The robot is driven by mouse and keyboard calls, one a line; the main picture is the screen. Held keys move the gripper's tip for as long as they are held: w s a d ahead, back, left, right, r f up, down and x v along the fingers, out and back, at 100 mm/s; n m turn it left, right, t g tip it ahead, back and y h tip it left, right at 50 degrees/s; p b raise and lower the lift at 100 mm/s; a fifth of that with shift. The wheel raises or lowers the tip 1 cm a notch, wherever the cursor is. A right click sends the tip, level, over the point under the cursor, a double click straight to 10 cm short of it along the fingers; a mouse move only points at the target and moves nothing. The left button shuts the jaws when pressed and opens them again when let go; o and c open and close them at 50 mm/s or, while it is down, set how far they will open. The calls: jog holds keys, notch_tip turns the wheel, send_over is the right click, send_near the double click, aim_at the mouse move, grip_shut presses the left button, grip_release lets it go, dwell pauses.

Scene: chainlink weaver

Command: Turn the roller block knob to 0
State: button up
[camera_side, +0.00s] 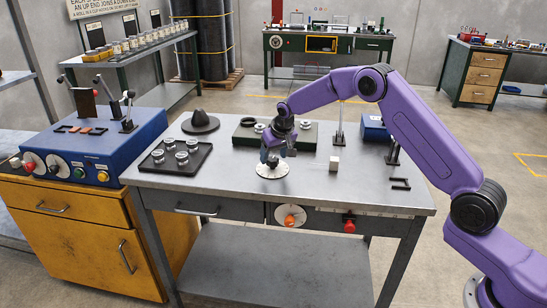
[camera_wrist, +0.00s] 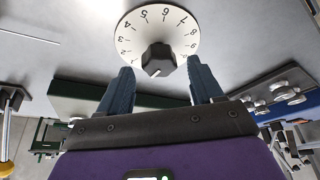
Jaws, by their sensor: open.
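A white numbered dial (camera_side: 272,170) lies on the grey table top, below my gripper (camera_side: 271,157). In the wrist view the white dial (camera_wrist: 128,33) shows upside-down numbers around its rim. A black faceted knob (camera_wrist: 158,57) stands at its middle, with a short pale mark on its near side, toward the bottom of the picture. My gripper (camera_wrist: 159,66) is open, its two blue-grey fingers on either side of the knob with gaps. I cannot tell the exact number the mark meets; the near rim is partly hidden by the knob.
Behind the dial is a dark green block (camera_side: 300,143) with metal discs. A black tray (camera_side: 158,171) of jars is left, a small pale cube (camera_side: 334,164) right. Lower on the table front are an orange knob (camera_side: 290,220) and a red knob (camera_side: 349,227). The table's front area is mostly clear.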

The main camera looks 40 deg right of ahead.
jog(key=shift+x, duration=0.8)
jog(key=c, duration=1)
jog(key=shift+n+y, duration=0.3)
jog(key=shift+n, duration=0.4)
jog(key=shift+c, duration=0.2)
jog(key=o, duration=1)
jog(key=shift+o, duration=0.2)
jog(key=v, duration=1.7)
jog(key=shift+s+r, duration=0.15)
jog(key=shift+r, duration=0.05)
